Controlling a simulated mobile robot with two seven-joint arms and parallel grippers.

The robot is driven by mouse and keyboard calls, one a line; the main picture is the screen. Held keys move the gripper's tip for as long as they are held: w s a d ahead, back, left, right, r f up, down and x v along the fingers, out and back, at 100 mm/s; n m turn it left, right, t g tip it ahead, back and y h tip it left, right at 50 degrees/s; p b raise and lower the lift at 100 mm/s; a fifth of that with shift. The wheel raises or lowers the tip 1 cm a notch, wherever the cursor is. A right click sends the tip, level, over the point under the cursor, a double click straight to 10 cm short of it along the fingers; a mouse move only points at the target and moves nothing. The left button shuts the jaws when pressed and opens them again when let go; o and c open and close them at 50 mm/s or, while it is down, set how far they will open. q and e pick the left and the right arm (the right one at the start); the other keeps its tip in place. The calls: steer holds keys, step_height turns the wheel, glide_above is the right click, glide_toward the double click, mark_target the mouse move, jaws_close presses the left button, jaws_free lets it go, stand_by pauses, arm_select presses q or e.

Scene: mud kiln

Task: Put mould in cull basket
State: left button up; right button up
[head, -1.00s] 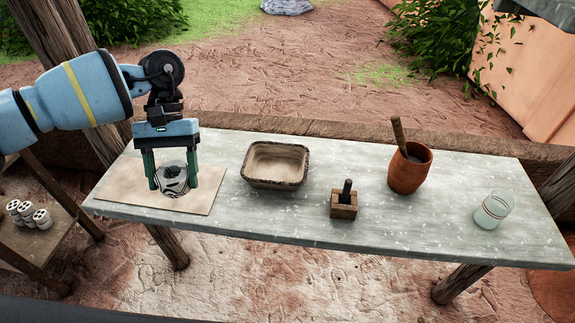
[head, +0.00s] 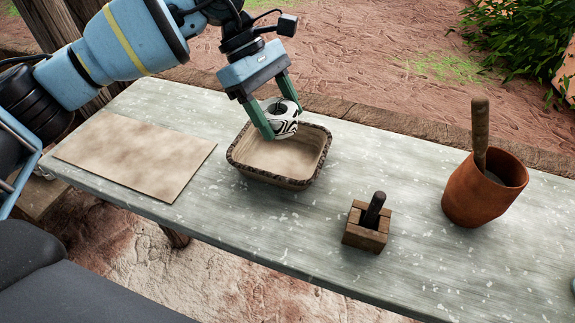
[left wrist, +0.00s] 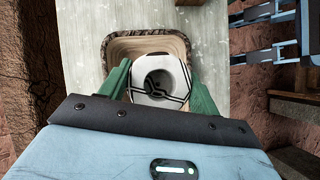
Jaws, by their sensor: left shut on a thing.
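The mould (head: 283,124) is a squat white piece with black lines and a round hole in its top. My left gripper (head: 276,122) is shut on it, with one green finger on each side. In the head view the mould appears over the far rim of the cull basket (head: 236,163), a shallow rectangular basket with a dark woven rim and pale inside. In the left wrist view the mould (left wrist: 158,80) sits between the fingers, with the basket (left wrist: 115,47) behind it. The visible basket floor is empty.
A tan board (head: 135,155) lies bare on the left of the grey table (head: 300,235). A small wooden block with a dark handle (head: 366,228) stands right of the basket. A clay pot (head: 484,190) with a stick in it stands farther right.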

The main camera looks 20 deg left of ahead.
arm_select(q)
steer(key=shift+w+d+r+n+t, duration=0.1)
steer(key=shift+w+r+n+t, duration=0.3)
steer(key=shift+n, duration=0.1)
steer(key=shift+f, duration=0.15)
steer(key=shift+f, duration=4.9)
steer(key=shift+f+b, duration=0.2)
steer(key=shift+b, duration=0.1)
steer(key=o, duration=1.1)
steer(key=v, duration=1.2)
steer(key=shift+r, duration=0.2)
